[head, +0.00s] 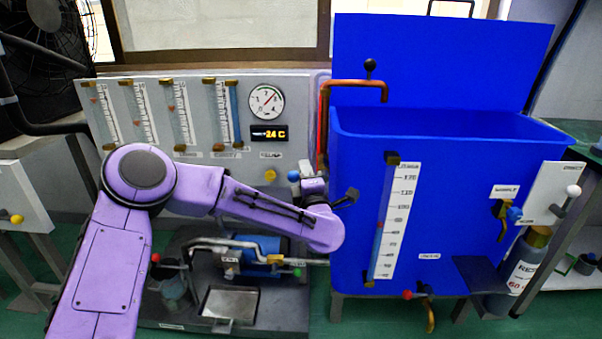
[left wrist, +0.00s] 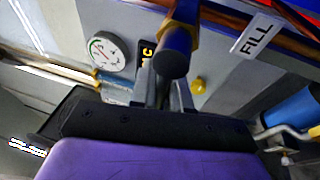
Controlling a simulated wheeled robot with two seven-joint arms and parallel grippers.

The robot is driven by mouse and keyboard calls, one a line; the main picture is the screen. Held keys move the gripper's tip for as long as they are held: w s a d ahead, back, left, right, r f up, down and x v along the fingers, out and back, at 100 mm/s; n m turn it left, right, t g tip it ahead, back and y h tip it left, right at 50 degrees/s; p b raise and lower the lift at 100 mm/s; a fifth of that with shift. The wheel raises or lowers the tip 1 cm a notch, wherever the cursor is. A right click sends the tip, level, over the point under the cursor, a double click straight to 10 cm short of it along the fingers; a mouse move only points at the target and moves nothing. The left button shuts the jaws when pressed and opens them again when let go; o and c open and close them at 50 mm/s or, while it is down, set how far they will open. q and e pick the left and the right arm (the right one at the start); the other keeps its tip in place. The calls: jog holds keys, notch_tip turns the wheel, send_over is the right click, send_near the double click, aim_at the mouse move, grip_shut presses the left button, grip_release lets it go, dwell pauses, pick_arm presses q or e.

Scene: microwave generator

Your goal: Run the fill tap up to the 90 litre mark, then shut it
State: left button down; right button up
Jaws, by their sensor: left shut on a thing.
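The blue tank (head: 350,200) stands at the right with an upright sight tube (head: 383,220) and a litre scale (head: 395,222) on its front. The water level in the tube is too small to read. The copper fill spout (head: 355,83) bends over the tank's left rim. My left gripper (head: 308,176) is at the fill tap, left of the tank. My right gripper is not in view.
A grey panel with several flow tubes, a round dial (head: 266,101) and a 24 C display (head: 269,133) stands behind my left arm. A drain tap (head: 428,312) and a sample tap (head: 503,215) stick out from the tank. A bench with pipes (head: 245,262) lies below.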

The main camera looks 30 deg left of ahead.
pick_arm(q)
jog(key=c, duration=1.2)
grip_release()
jog(key=p+v, duration=0.1)
jog(key=v, duration=0.9)
jog(key=shift+s+d+f, duration=0.1)
jog(key=shift+s+d, duration=0.05)
jog(key=shift+s, duration=0.15)
